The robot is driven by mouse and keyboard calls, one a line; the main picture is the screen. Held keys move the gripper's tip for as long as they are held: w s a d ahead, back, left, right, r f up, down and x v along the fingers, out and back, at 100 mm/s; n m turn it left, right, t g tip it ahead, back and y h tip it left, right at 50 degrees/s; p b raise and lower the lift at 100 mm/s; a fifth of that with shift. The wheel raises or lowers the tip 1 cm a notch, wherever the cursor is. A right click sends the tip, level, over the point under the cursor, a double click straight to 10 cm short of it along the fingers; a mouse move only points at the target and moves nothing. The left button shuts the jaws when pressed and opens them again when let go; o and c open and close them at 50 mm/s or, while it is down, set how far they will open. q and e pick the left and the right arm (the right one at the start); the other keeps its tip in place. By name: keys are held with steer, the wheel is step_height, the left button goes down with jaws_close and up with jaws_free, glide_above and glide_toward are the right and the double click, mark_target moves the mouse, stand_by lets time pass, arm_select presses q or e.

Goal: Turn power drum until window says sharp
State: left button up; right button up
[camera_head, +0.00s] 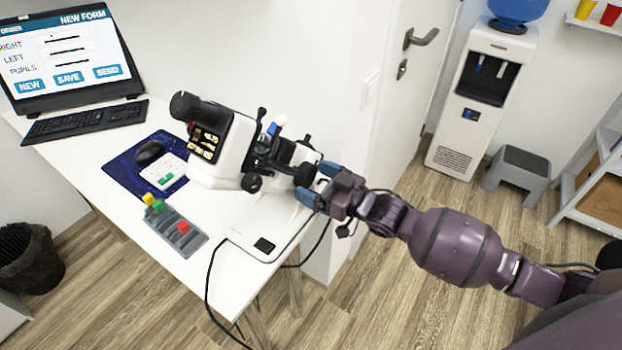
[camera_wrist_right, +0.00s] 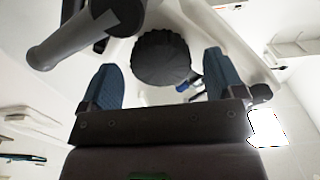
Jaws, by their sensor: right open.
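The eye instrument (camera_head: 218,160) is white and black and stands on the white desk. A dark round knob (camera_head: 305,175) on its right side looks like the power drum. In the right wrist view the ribbed black drum (camera_wrist_right: 161,57) shows between and beyond my fingertips. My right gripper (camera_head: 318,183) is open, its blue fingers on either side of the drum's line; I cannot tell whether they touch it. It also shows in the right wrist view (camera_wrist_right: 164,78). My left gripper is out of view.
On the desk (camera_head: 120,205) are a monitor (camera_head: 68,60), a keyboard (camera_head: 85,120), a mouse (camera_head: 149,152) on a blue mat and a grey tray (camera_head: 187,238) with coloured blocks. A black cable hangs off the front edge. A water cooler (camera_head: 480,100) and grey stool (camera_head: 518,172) stand right.

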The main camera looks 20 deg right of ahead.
steer(key=shift+w+a, duration=0.45)
steer(key=shift+w, duration=0.05)
steer(key=shift+c, duration=0.3)
steer(key=c, duration=0.9)
steer(key=shift+o, duration=0.2)
steer(key=shift+r+n+p, duration=0.2)
steer(key=shift+n+p, duration=0.3)
steer(key=shift+n, duration=0.5)
steer(key=shift+f+n, duration=0.15)
steer(key=shift+n, duration=0.25)
steer(key=o, duration=0.9)
steer(key=shift+d, duration=0.1)
